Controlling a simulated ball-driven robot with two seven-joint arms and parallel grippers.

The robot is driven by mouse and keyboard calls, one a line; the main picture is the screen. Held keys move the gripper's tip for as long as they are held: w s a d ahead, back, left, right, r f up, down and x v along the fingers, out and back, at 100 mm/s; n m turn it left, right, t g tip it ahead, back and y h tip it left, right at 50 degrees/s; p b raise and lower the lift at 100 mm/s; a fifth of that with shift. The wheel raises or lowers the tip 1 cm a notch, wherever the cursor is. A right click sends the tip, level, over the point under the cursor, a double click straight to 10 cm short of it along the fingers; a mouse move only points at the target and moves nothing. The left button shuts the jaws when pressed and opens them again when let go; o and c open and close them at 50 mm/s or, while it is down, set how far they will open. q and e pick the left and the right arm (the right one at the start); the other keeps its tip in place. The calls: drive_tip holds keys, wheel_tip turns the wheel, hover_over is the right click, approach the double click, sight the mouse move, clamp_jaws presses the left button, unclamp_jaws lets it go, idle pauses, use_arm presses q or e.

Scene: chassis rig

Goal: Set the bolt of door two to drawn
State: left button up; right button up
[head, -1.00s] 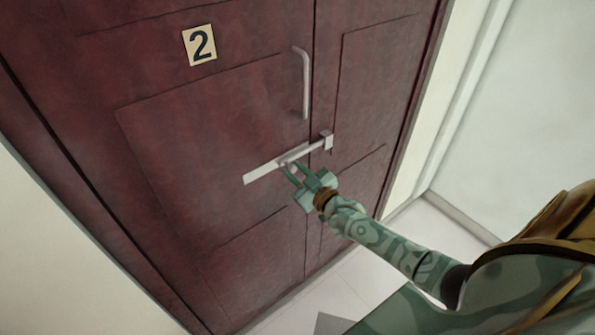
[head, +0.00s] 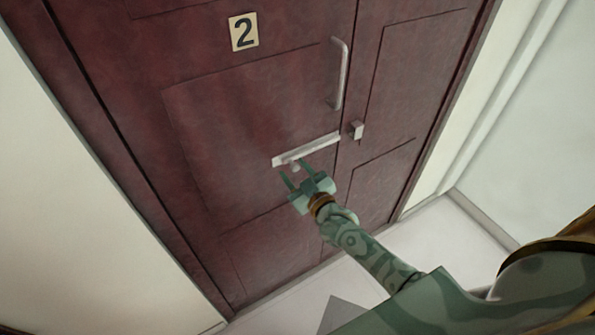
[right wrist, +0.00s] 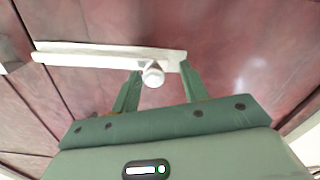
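Door two is a dark red panelled door (head: 235,125) with a "2" plate (head: 243,31). Its pale bolt (head: 318,146) lies across the left leaf, and its right end stops near the seam, apart from the keeper (head: 357,130) on the right leaf. The round bolt knob (right wrist: 153,75) is near the bar's other end. My right gripper (head: 296,172) is open at the knob; in the right wrist view its fingers (right wrist: 160,82) stand either side of it with gaps showing. My left gripper is not in view.
A vertical pull handle (head: 342,75) is fixed above the bolt, beside the seam. White walls (head: 70,190) flank the door. The pale floor (head: 420,250) in front looks clear apart from a grey patch (head: 342,312).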

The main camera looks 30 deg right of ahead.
drive_tip(key=shift+s+d, duration=0.1)
drive_tip(key=shift+s, duration=0.05)
drive_tip(key=s+d+p, duration=0.1)
drive_tip(key=s, duration=1.5)
drive_tip(key=shift+d, duration=0.1)
drive_tip(key=s+f+m+g+b, duration=0.1)
drive_tip(key=s+f+g, duration=0.4)
drive_tip(key=f, duration=0.7)
drive_tip(key=s+f+g+b, duration=0.1)
drive_tip(key=s+f+g, duration=0.3)
drive_tip(key=s+f, duration=0.55)
drive_tip(key=s+f+g+h+b, duration=0.1)
drive_tip(key=s+f+g+b, duration=0.5)
drive_tip(key=s+f, duration=1.3)
drive_tip(key=shift+a+f+g+h, duration=0.35)
drive_tip(key=shift+f+g, duration=0.75)
drive_tip(key=shift+f, duration=0.6)
